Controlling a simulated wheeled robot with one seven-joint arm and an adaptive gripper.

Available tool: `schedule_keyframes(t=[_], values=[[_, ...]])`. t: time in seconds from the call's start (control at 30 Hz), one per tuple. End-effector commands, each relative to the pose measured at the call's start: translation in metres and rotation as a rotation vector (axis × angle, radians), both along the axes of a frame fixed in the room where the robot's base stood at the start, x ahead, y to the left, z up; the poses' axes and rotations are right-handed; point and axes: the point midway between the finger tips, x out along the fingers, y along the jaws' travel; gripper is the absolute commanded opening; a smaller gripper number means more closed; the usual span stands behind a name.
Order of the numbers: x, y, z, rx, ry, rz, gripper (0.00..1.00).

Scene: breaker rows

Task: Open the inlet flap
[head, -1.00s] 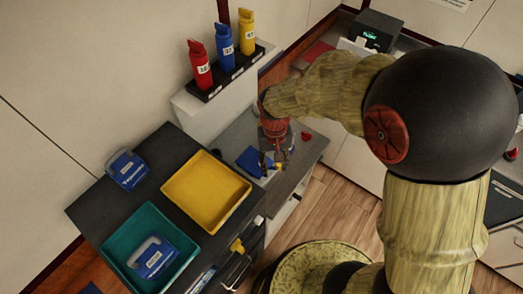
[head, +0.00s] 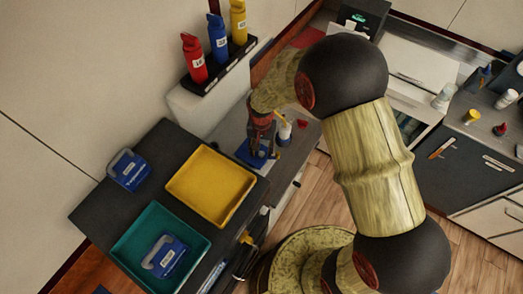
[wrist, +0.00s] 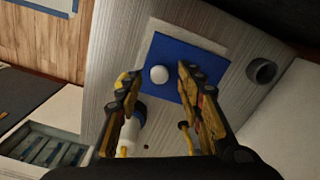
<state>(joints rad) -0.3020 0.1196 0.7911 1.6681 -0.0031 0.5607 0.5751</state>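A blue square panel with a round white knob, which looks like the inlet flap (wrist: 208,57), lies on a pale plate in the wrist view. It also shows as a small blue patch in the head view (head: 245,152), partly hidden by my gripper. My gripper (wrist: 158,78) is open over it, with the white knob (wrist: 159,74) showing between its two fingers. I cannot tell whether the fingers touch the knob. The flap looks flat against its plate.
A white bottle (wrist: 131,132) stands close beside my left finger, and a dark ring (wrist: 262,70) lies to the right of the flap. In the head view, a yellow tray (head: 211,215), a teal tray (head: 130,247) and a bottle rack (head: 222,69) stand to the left.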

Motion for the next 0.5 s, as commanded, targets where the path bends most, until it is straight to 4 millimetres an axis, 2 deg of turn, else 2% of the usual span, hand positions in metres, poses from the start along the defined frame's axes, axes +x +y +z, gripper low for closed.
schedule_keyframes(t=[0.13, 0.4, 0.5], values=[[-0.0004, -0.0002, -0.0089, -0.001, 0.001, 0.000, 0.37], [-0.0003, -0.0001, -0.0099, 0.000, 0.000, 0.001, 0.37], [-0.0004, -0.0001, -0.0099, 0.000, 0.000, 0.001, 0.32]])
